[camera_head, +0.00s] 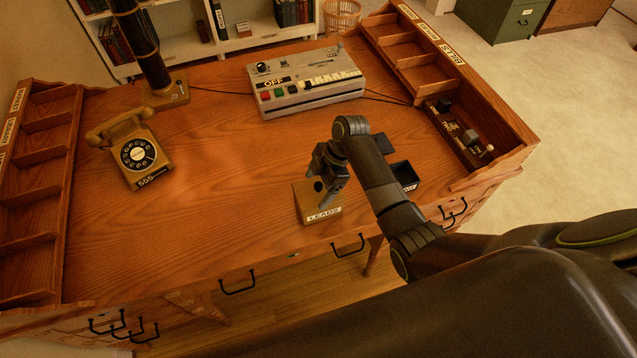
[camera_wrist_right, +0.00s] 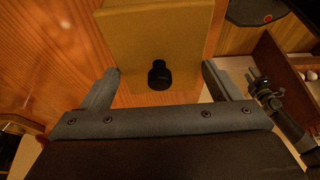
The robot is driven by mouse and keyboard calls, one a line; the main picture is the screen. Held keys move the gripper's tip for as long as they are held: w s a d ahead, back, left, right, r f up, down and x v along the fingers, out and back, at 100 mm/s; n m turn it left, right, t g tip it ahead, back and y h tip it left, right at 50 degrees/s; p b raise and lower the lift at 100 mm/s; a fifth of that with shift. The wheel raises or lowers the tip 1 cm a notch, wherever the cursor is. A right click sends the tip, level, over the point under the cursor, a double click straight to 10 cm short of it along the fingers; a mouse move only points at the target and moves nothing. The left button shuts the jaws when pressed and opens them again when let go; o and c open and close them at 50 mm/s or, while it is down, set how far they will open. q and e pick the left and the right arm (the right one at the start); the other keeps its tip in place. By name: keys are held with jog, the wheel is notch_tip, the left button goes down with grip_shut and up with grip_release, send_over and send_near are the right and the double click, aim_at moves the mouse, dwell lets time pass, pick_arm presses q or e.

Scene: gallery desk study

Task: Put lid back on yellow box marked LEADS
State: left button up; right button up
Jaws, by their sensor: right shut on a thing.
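The yellow box (camera_head: 323,215) marked LEADS stands near the desk's front edge, its label facing front. My right gripper (camera_head: 326,177) is directly over it. In the right wrist view, the yellow lid (camera_wrist_right: 155,35) with its black knob (camera_wrist_right: 158,73) lies between the two fingers of my right gripper (camera_wrist_right: 161,72). The fingers are spread wide, one at each side of the lid, and are shut on it. The lid is at the top of the box. The gripper partly covers it, so I cannot tell whether it sits fully down.
A dark open box (camera_head: 405,175) is just right of the yellow box, behind my right forearm. A grey button machine (camera_head: 305,85), a yellow telephone (camera_head: 135,152) and a lamp base (camera_head: 168,92) stand further back. Wooden racks line both sides. The desk's left middle is clear.

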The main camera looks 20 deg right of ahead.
dwell(0.3)
jog(key=o, duration=0.9)
jog(key=shift+c, duration=0.2)
jog(key=shift+r, duration=0.1)
jog(key=shift+r+p, duration=3.45)
jog(key=shift+p, duration=0.2)
grip_shut()
